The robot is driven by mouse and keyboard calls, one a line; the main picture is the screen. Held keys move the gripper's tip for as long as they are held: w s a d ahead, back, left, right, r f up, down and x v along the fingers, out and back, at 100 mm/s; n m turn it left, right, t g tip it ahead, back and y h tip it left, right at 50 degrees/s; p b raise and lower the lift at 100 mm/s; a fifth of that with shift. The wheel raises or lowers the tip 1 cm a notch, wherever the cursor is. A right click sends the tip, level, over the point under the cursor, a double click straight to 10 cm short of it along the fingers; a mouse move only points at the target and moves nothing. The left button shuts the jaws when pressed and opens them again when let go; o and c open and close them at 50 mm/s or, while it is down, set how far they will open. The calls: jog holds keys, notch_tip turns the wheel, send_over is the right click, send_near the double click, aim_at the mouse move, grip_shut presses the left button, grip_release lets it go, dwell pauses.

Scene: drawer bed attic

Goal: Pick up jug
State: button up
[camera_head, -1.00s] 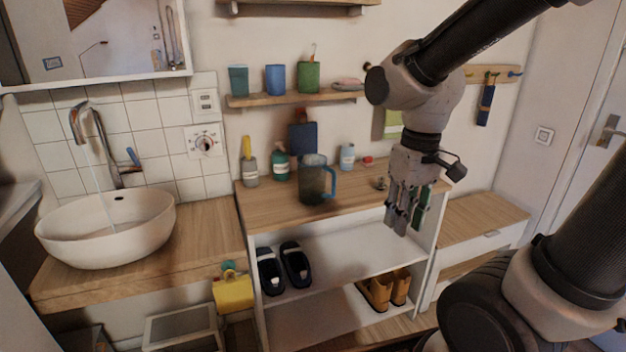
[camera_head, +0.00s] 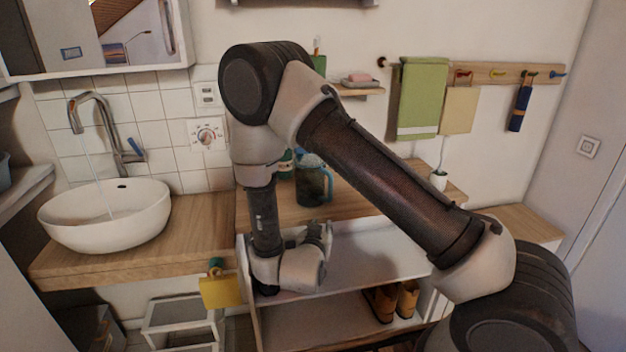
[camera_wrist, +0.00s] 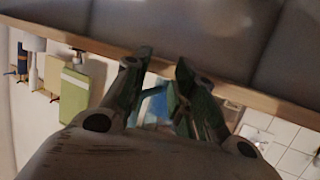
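The jug (camera_head: 310,184) is dark and see-through with a blue handle. It stands upright on the wooden counter, partly hidden behind my arm in the head view. My gripper (camera_head: 320,232) is in front of the counter and lower than the jug, by the counter's front edge, apart from the jug. In the wrist view my gripper's two fingers (camera_wrist: 162,62) are spread with a gap between them, and nothing is held. A blue patch (camera_wrist: 155,106), which seems to be the jug, shows in that gap, partly covered by the fingers.
The counter (camera_head: 350,201) has free room right of the jug. A white shelf with brown shoes (camera_head: 381,303) is below. A sink (camera_head: 105,216) stands left. Green (camera_head: 421,98) and beige towels hang on the wall.

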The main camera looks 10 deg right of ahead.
aim_at(330, 193)
notch_tip(330, 193, up, 7)
jog(key=d+t+h, duration=0.2)
jog(key=t, duration=0.1)
jog(key=shift+m, duration=0.4)
jog(key=x, duration=0.4)
jog(key=r+x, duration=0.1)
jog(key=x, duration=0.2)
jog(key=shift+w+a, duration=0.1)
jog(key=shift+a, duration=0.25)
jog(key=shift+w+d, duration=0.15)
jog(key=shift+w, duration=0.3)
grip_shut()
